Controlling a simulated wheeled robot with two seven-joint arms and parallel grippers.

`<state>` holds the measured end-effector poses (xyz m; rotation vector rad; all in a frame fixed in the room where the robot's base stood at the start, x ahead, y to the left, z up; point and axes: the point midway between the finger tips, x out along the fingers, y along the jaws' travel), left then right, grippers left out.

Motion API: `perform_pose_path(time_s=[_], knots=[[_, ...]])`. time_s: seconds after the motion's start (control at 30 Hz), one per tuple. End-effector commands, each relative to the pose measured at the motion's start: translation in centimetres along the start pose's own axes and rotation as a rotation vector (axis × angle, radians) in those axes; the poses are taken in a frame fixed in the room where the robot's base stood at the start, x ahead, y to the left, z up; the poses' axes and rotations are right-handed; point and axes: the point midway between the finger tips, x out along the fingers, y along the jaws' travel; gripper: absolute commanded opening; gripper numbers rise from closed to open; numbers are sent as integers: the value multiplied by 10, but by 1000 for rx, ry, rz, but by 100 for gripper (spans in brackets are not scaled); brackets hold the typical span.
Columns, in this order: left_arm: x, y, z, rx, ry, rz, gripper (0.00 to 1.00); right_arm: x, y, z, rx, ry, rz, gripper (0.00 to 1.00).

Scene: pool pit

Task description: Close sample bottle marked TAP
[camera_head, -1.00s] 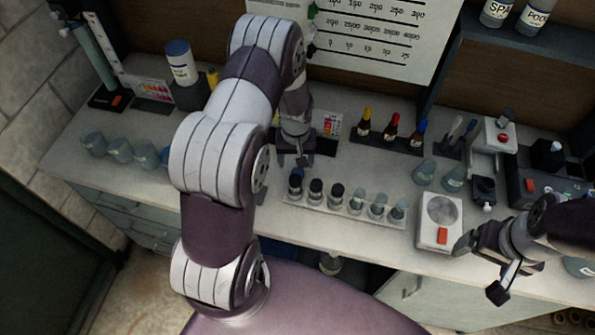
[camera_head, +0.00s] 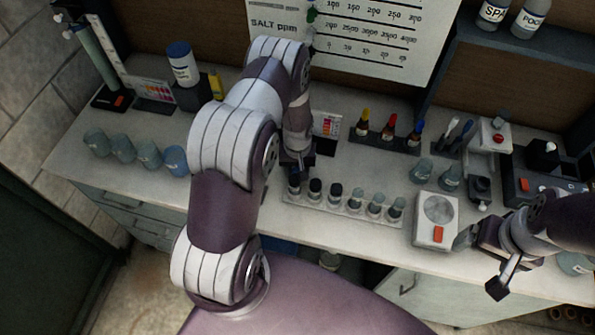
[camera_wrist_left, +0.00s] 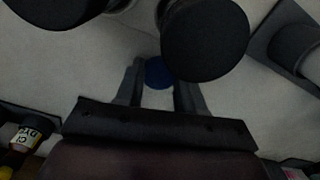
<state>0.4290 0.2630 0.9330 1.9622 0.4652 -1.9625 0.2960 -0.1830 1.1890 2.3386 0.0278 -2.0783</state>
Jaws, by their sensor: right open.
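A white rack (camera_head: 335,218) near the counter's front edge holds a row of small sample bottles, dark-topped on the left and clear on the right. I cannot read a TAP mark on any. My left gripper (camera_head: 294,168) is just above the leftmost bottle (camera_head: 294,185), and its fingers are mostly hidden. In the left wrist view, my left gripper (camera_wrist_left: 160,82) has its fingertips on either side of a round blue top (camera_wrist_left: 159,72); I cannot tell whether they press on it. A large black cap (camera_wrist_left: 205,40) is close beside it. My right gripper (camera_head: 483,262) is open and empty at the right.
A scale (camera_head: 437,220) stands right of the rack. Several blue-grey cups (camera_head: 148,154) stand at left. Dropper bottles (camera_head: 388,132) with red, yellow and blue tops are behind the rack.

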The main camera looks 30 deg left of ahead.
Motion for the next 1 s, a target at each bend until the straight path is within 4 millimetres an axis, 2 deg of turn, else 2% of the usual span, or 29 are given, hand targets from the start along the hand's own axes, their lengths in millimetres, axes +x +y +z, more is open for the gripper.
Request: perform_pose_path(time_s=[0.43,0.57,0.67,1.0], knots=[[-4,0,-1,0,2,0,10,3,0,0,0,0,0,89],[-18,0,-1,0,3,1,10,11,0,1,0,0,0,89],[-38,0,-2,0,7,2,10,21,0,2,0,0,0,89],[-82,75,18,5,3,2,10,47,0,6,0,0,0,89]])
